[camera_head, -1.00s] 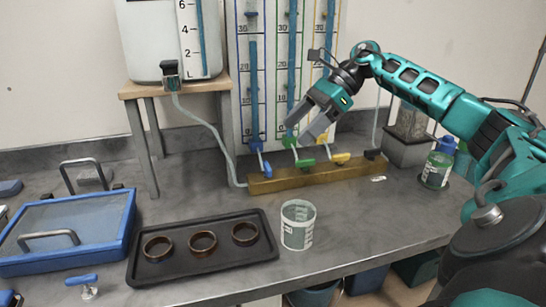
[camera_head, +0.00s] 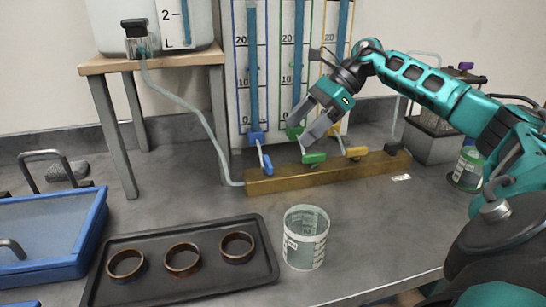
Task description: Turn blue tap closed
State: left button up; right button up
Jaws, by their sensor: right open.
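The blue tap (camera_head: 267,164) is at the left end of the brass manifold (camera_head: 290,180), below the blue-framed tube. Its lever slants down toward the front and slightly right. My right gripper (camera_head: 302,134) is open, with its fingers pointing down and left by the green tap (camera_head: 314,157), to the right of the blue tap. It appears apart from the blue lever. Whether a finger touches the green tap I cannot tell. My left gripper is not in view.
A yellow tap (camera_head: 356,152) and a black fitting (camera_head: 393,148) are farther right on the manifold. A clear beaker (camera_head: 305,240) stands in front. A black tray (camera_head: 195,288) with rings lies front left. A hose (camera_head: 195,112) runs to the manifold's left end.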

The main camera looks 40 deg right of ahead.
aim_at(269, 160)
jog(key=x, duration=0.9)
jog(key=shift+w+a+f, duration=0.1)
jog(key=shift+a+f, duration=0.1)
jog(key=shift+f, duration=0.05)
jog(key=shift+c, duration=0.2)
jog(key=c, duration=1)
